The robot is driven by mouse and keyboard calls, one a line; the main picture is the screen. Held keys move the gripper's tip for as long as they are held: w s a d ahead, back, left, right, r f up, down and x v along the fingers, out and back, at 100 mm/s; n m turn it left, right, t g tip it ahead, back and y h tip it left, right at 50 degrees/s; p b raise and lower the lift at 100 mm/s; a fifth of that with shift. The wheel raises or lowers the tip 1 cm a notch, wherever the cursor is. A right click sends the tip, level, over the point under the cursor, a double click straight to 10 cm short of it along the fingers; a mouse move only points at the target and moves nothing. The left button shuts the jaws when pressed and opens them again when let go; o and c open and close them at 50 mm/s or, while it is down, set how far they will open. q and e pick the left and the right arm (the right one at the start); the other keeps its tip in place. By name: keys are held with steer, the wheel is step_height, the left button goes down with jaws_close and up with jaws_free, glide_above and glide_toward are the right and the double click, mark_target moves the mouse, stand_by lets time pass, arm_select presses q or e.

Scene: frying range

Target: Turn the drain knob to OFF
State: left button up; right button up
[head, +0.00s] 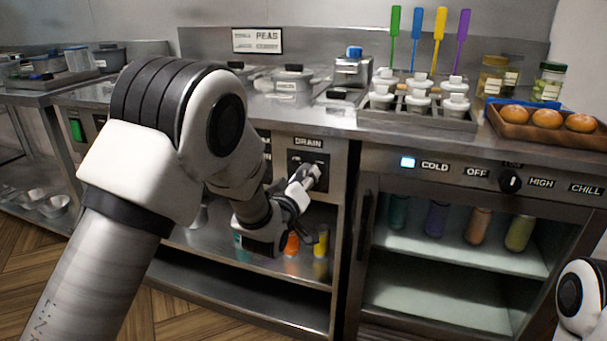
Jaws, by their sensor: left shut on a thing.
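The dark drain panel (297,156) is on the front of the steel counter, under a label reading DRAIN (308,142). My left arm reaches across from the left, and my left gripper (308,178) is at this panel. Its fingers are shut on the drain knob, which they mostly hide. I cannot tell which way the knob points. Only a white and black part of my right arm shows at the lower right edge, and its gripper is out of view.
To the right is a cooler with a COLD light (407,162) and a black dial (510,180). Orange and yellow bottles (321,241) stand on the shelf below the drain panel. The counter above holds lidded containers and a bun tray (548,133).

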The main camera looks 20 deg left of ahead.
arm_select(q)
steer(key=n+p, duration=0.4)
steer(key=n, duration=0.7)
steer(key=shift+r, duration=0.1)
stand_by(0.5)
steer(key=o, duration=1.1)
steer(key=shift+o, duration=0.2)
steer(key=s, duration=1.2)
steer(key=shift+a, duration=0.15)
